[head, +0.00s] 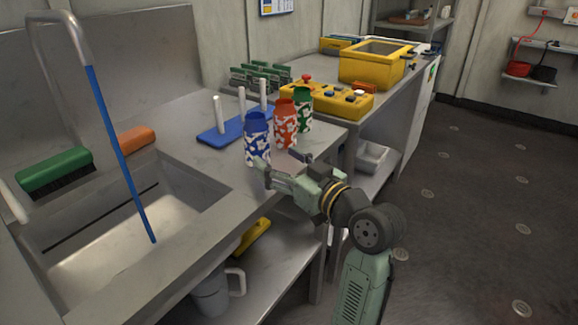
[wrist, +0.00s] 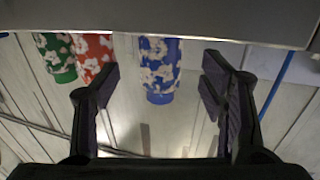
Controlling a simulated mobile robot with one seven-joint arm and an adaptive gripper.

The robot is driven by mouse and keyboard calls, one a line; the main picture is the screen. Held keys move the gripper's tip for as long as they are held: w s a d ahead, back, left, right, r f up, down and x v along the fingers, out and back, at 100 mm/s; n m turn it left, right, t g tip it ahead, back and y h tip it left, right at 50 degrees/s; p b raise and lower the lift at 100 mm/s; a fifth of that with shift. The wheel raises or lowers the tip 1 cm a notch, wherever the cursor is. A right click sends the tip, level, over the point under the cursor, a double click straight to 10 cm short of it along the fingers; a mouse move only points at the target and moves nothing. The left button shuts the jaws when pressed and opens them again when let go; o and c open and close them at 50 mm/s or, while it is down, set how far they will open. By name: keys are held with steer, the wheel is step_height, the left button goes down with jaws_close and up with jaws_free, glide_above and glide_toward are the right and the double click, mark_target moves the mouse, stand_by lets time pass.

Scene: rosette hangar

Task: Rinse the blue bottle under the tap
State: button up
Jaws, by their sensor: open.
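The blue bottle (head: 257,140), patterned in white, stands upright on the steel counter beside the sink. My gripper (head: 283,168) is just in front of it, at the counter's near edge. In the wrist view, which appears upside down, the blue bottle (wrist: 160,65) shows between the spread fingers of my gripper (wrist: 160,85). The fingers are open and hold nothing; contact with the bottle cannot be told. The tap (head: 60,18) is a grey arched pipe over the sink (head: 125,245). A straight blue stream (head: 118,150) runs from its mouth into the basin.
A red bottle (head: 285,125) and a green bottle (head: 303,108) stand close behind the blue one. Green (head: 55,172) and orange (head: 136,140) brushes lie at the sink's back. A mug (head: 212,295) is on the lower shelf.

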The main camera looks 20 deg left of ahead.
mark_target(262, 130)
steer(key=shift+x, duration=3.75)
steer(key=shift+c, duration=0.5)
steer(key=c, duration=1)
steer(key=shift+r+p, duration=1.95)
steer(key=shift+r, duration=0.55)
steer(key=shift+s+a, duration=0.1)
